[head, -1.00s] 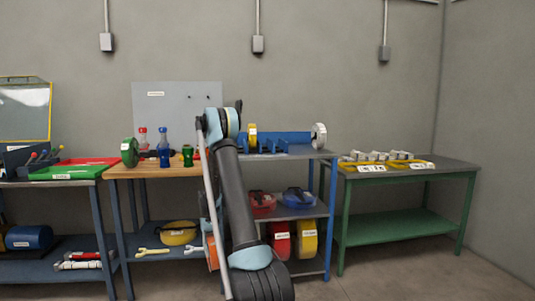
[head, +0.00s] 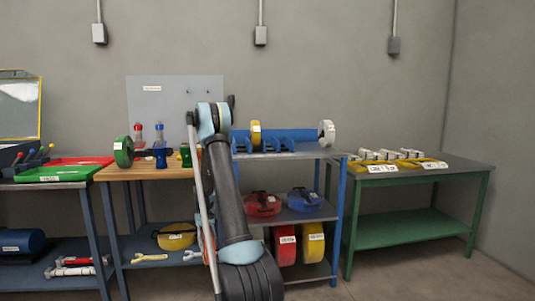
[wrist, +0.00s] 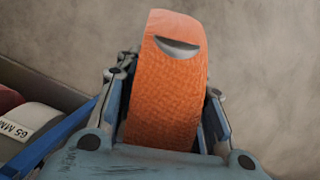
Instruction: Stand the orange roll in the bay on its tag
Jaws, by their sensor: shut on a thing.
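The orange roll (wrist: 165,95) fills the middle of the wrist view, its ridged tread facing the camera and a dark curved slot near its top. My gripper (wrist: 168,82) is shut on it, with a finger on either side. In the head view my arm hides most of the gripper, and only a sliver of orange shows beside it. A blue rack (head: 288,142) with upright dividers is on top of the shelf unit. A yellow roll (head: 255,136) stands at its left and a white roll (head: 326,133) at its right. I cannot make out a bay tag.
A wooden-topped bench (head: 140,173) is left, a green bench (head: 410,229) right.

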